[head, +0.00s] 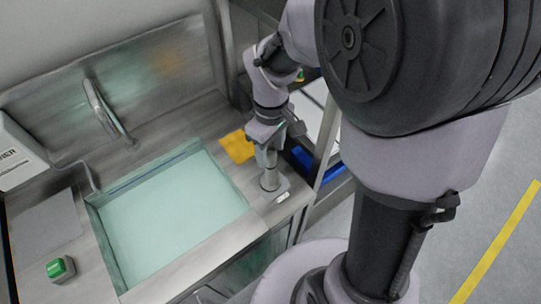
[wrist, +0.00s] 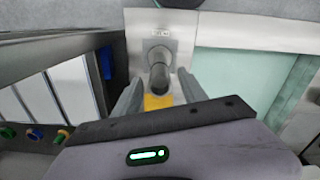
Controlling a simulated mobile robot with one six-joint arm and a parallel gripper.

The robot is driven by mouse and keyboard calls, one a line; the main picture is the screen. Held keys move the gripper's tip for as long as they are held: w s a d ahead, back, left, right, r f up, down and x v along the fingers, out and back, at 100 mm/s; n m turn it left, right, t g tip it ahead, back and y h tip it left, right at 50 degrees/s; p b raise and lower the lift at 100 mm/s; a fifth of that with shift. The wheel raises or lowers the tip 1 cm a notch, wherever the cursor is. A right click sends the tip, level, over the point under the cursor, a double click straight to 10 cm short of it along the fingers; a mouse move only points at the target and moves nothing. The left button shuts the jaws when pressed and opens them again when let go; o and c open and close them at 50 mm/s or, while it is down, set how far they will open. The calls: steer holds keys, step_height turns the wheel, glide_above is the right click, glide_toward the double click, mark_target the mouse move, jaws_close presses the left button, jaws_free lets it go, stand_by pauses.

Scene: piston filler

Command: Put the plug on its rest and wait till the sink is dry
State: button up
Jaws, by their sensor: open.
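The plug is a grey upright cylinder (head: 270,178) standing on a small labelled plate, its rest (head: 283,196), on the counter right of the sink. The wrist view also shows the plug (wrist: 158,66) and the rest's label (wrist: 160,34). My gripper (head: 267,156) is just above the plug and open. In the wrist view, its fingers (wrist: 160,78) are apart on either side of the plug's near end, with no clear contact. The sink (head: 253,212) shows a flat pale green surface like water, with some wall above it. Its floor and drain are not visible.
A yellow cloth (head: 237,147) lies behind my gripper. A tap (head: 103,110) stands over the sink's back. A green button (head: 60,268) is at the front left and a white machine (head: 18,155) at the far left. A blue item (head: 304,160) is in the gap at right.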

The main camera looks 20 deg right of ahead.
step_height(320, 180, up, 6)
steer(key=shift+f+p, duration=0.2)
steer(key=shift+p, duration=0.65)
steer(key=s+a+r+m+t+y+b, duration=0.1)
steer(key=s+a+r+m+t, duration=0.1)
steer(key=s+r+m+t, duration=0.1)
steer(key=s+a+r+m+t+y+b, duration=0.1)
steer(key=s+r+m, duration=0.3)
steer(key=s+m, duration=0.4)
steer(key=shift+s+a+r+t+b, duration=0.45)
steer(key=shift+s+t+b, duration=0.3)
steer(key=shift+s+t, duration=0.15)
stand_by(4.9)
